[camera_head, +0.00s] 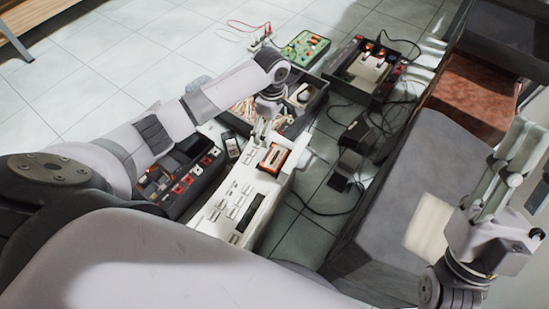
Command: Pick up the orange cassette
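The orange cassette (273,158) lies on top of a white hi-fi unit (240,187), near its far end. My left gripper (262,133) points down just behind and slightly left of the cassette, close to the unit's far end. Its fingers are small here, and I cannot tell whether they are open or touching anything. My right gripper (520,150) is raised at the right edge, far from the cassette. Its fingers look apart with nothing between them.
A dark box of small parts (312,112) stands behind the white unit. A dark device with red buttons (190,180) is to its left. A green circuit board (305,47), another dark device (368,70) and loose cables lie farther back. Tiled floor is clear at upper left.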

